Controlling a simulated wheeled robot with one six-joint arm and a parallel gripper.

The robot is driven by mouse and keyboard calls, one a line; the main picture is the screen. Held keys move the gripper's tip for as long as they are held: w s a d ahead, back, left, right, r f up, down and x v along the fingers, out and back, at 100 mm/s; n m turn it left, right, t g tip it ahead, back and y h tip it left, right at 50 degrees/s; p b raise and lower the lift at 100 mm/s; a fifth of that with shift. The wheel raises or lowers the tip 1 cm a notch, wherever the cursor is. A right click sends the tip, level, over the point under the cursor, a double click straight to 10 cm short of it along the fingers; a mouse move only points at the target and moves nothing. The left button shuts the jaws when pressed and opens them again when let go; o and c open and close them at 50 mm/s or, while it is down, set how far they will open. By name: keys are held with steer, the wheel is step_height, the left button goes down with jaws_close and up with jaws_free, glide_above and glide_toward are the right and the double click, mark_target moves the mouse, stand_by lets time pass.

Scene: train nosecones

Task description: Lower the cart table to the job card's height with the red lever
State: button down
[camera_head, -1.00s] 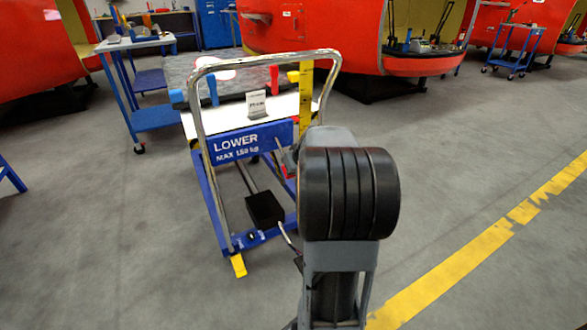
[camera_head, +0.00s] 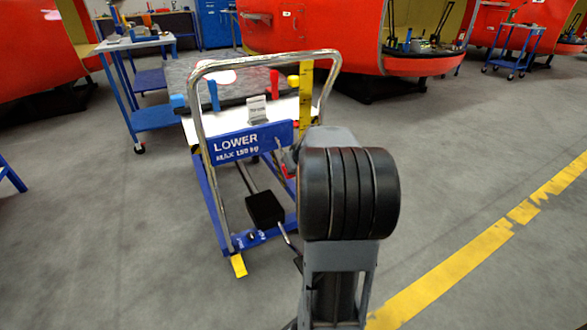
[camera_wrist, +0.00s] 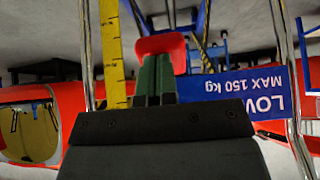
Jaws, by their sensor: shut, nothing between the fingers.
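The blue cart table stands ahead in the head view, its pale top (camera_head: 285,108) inside a chrome push handle (camera_head: 265,57). A small job card (camera_head: 258,109) stands on the top; its text is too small to read. A yellow scale (camera_head: 306,95) rises at the right of the handle. The red lever (camera_head: 289,171) is partly hidden by my arm in the head view. In the wrist view, the red lever (camera_wrist: 160,44) lies right at the tips of my gripper (camera_wrist: 157,62), whose green fingers are shut and empty. Whether they touch it is hard to tell.
The cart's panel (camera_head: 247,143) reads LOWER, MAX 150 kg. A black pedal (camera_head: 265,208) sits low on the cart. A blue trolley (camera_head: 150,118) stands behind left. Red train nosecones (camera_head: 320,30) line the back. Floor to the right is clear, with a yellow line (camera_head: 480,245).

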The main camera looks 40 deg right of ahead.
steer(key=shift+f, duration=0.1)
stand_by(0.7)
steer(key=s+f+p+v, duration=0.1)
steer(key=p+v, duration=0.3)
steer(key=v, duration=1)
steer(key=shift+a, duration=0.2)
stand_by(0.5)
steer(key=s+a+r+n+g+p, duration=0.1)
steer(key=s+a+r+p, duration=0.2)
steer(key=a+r+p, duration=0.9)
steer(key=s+a+r+n+g+y+p, duration=0.1)
steer(key=s+a+r+p, duration=0.3)
steer(key=a+r+p, duration=0.9)
steer(key=g+p, duration=0.1)
steer(key=p, duration=0.5)
steer(key=shift+a+p, duration=0.25)
steer(key=shift+p, duration=0.05)
steer(key=shift+s+d, duration=0.1)
